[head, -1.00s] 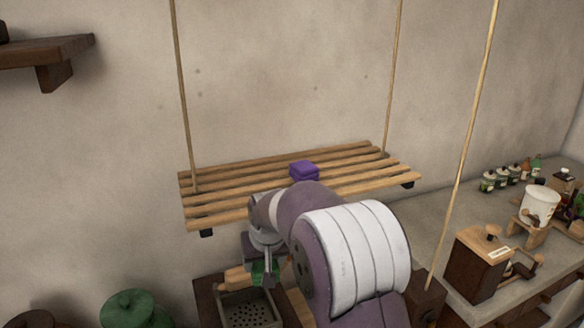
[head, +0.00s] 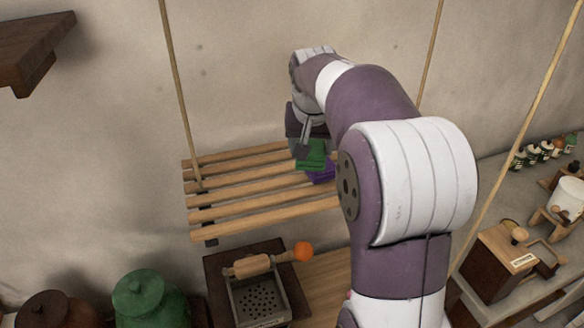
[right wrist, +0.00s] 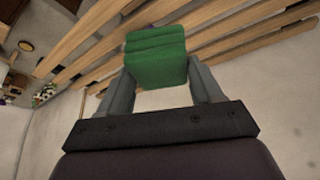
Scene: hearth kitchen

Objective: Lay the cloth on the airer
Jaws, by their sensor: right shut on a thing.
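The airer (head: 240,195) is a hanging rack of wooden slats on ropes, in the middle of the head view; it also shows behind the fingers in the right wrist view (right wrist: 235,32). My right gripper (head: 308,150) is shut on a folded green cloth (head: 311,155), which fills the space between the fingers in the right wrist view (right wrist: 156,55). It holds the cloth at the airer, next to a folded purple cloth (head: 322,174) on the slats. I cannot tell whether the green cloth touches the slats. My left gripper is not in view.
The left part of the airer is bare. Green jar (head: 150,298) at lower left, wooden grinder (head: 498,258) at right. A dark shelf (head: 35,45) juts out at upper left.

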